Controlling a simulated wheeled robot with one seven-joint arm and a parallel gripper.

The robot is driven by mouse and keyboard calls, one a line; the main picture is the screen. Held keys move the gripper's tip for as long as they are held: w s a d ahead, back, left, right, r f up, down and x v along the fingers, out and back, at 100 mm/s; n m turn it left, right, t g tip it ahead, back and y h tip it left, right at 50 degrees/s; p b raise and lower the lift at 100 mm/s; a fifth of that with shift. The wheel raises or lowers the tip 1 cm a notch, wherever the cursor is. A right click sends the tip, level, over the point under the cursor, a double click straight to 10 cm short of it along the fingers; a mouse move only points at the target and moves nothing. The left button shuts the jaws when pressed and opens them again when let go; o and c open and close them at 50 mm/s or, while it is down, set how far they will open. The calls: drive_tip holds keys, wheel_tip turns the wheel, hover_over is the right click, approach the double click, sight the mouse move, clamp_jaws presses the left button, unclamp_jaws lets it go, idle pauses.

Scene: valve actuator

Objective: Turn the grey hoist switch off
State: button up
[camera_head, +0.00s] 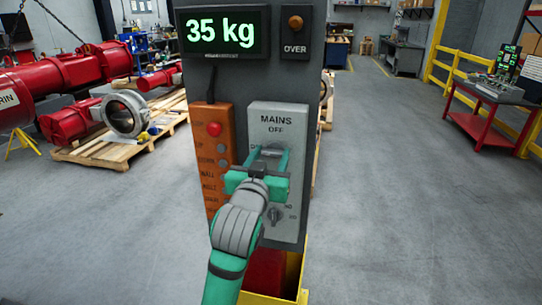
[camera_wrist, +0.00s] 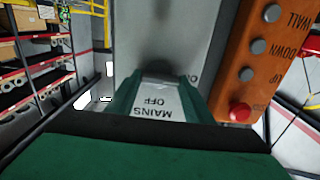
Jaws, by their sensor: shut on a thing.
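The grey switch box (camera_head: 290,120) is mounted on a dark post, with "MAINS OFF" printed near its top. It also shows in the wrist view (camera_wrist: 165,50), where the lettering appears upside down. My green gripper (camera_head: 268,155) is at the middle of the box's face, below the lettering. It is shut on the grey hoist switch, seen as a grey piece between the fingers (camera_wrist: 160,82) in the wrist view. The fingers and palm hide most of the switch, so its exact position is unclear.
An orange button panel (camera_head: 218,150) with a red button (camera_head: 214,129) stands just left of the grey box. Above, a display (camera_head: 222,32) reads "35 kg", beside an "OVER" lamp (camera_head: 295,23). Open floor lies to the right, with a red table (camera_head: 490,125) beyond.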

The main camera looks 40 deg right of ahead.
drive_tip(key=shift+m, duration=0.3)
drive_tip(key=m, duration=0.4)
drive_tip(key=shift+r, duration=0.1)
drive_tip(key=m, duration=0.3)
drive_tip(key=shift+s+d+m, duration=0.1)
drive_tip(key=shift+m, duration=0.2)
drive_tip(key=m, duration=0.4)
drive_tip(key=shift+s+d, duration=0.1)
drive_tip(key=shift+s+m, duration=0.1)
drive_tip(key=shift+m, duration=2.1)
drive_tip(key=shift+d, duration=0.1)
drive_tip(key=o, duration=1.1)
drive_tip(key=shift+c, duration=0.2)
